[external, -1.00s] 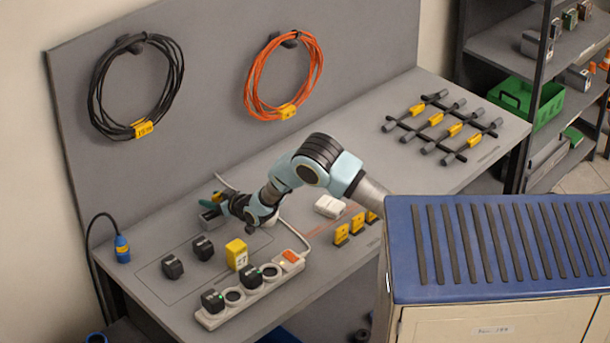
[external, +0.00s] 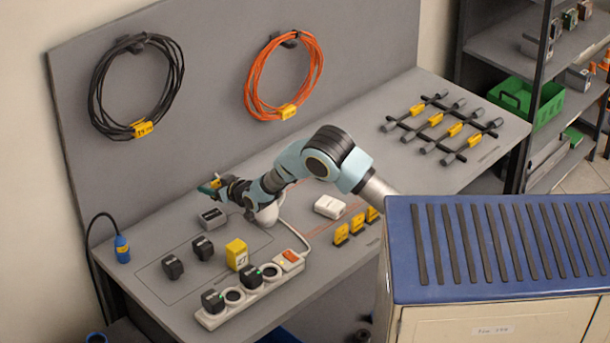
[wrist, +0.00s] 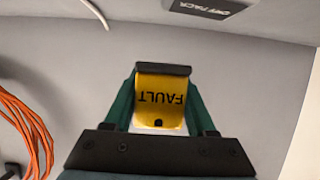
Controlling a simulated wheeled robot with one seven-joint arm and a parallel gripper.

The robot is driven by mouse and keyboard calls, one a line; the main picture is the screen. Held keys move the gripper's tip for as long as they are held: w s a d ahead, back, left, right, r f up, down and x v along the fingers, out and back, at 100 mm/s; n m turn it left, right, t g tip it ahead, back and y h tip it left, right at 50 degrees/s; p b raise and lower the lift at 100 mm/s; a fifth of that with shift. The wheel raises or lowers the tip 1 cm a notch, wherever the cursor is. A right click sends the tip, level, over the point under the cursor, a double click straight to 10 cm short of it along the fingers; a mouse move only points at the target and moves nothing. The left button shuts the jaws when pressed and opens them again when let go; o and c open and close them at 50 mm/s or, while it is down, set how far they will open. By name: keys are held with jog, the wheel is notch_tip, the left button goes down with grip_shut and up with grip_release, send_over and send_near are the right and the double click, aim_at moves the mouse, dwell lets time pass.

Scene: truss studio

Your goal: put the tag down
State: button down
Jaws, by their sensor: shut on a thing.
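A yellow tag (wrist: 160,95) printed "FAULT" is clamped between the green fingers of my gripper (wrist: 162,80). Its lettering is upside down in the wrist view, and a pale strip shows at its lower edge. In the external view my gripper (external: 211,186) is shut and held above the back left of the grey workbench (external: 290,226), clear of its top. Only a little yellow of the held tag shows there. A grey block (external: 213,219) sits on the bench just below the gripper.
Black plugs (external: 172,267) and a yellow box (external: 237,255) stand near a white power strip (external: 251,291) with plugs in it. A white box (external: 329,206) and upright yellow tags (external: 341,234) are to the right. Orange cable (external: 284,75) hangs on the back panel.

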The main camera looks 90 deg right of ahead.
notch_tip(320, 180, up, 5)
jog(key=w+a+b, duration=0.2)
jog(key=b, duration=0.3)
notch_tip(320, 180, down, 9)
jog(key=p, duration=0.2)
jog(key=shift+a+f+p, duration=0.1)
jog(key=shift+p, duration=0.2)
jog(key=shift+f, duration=0.2)
jog(key=shift+f, duration=0.1)
jog(key=shift+f+b, duration=0.15)
jog(key=shift+b, duration=0.15)
jog(key=shift+c, duration=1.1)
grip_release()
jog(key=shift+r, duration=0.2)
